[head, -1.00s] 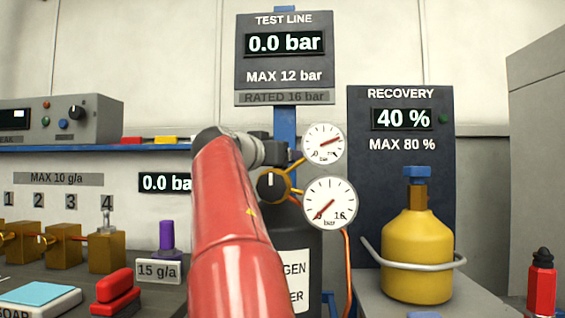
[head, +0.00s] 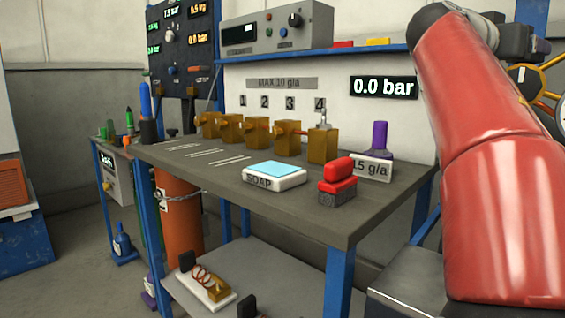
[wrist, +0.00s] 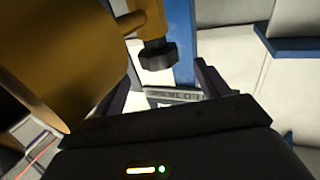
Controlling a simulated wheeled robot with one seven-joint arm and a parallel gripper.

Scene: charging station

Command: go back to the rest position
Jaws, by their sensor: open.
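My gripper (wrist: 165,84) shows in the wrist view with its two dark fingers apart and nothing visible between them. A large brass-coloured body (wrist: 65,60) is close on its left, and a dark knob (wrist: 157,55) on a brass stem is just beyond the fingertips. I cannot tell whether they touch. In the head view my red arm reaches up along the right side, and my gripper is not visible there. Part of the brass regulator (head: 527,76) shows behind the arm at the right edge.
The grey bench (head: 350,220) carries several brass valves (head: 287,138), a soap dish (head: 274,175), a red-and-black block (head: 338,178) and a purple-topped item (head: 380,138). An orange cylinder (head: 178,220) is chained beside it. Open floor (head: 75,270) lies at the left.

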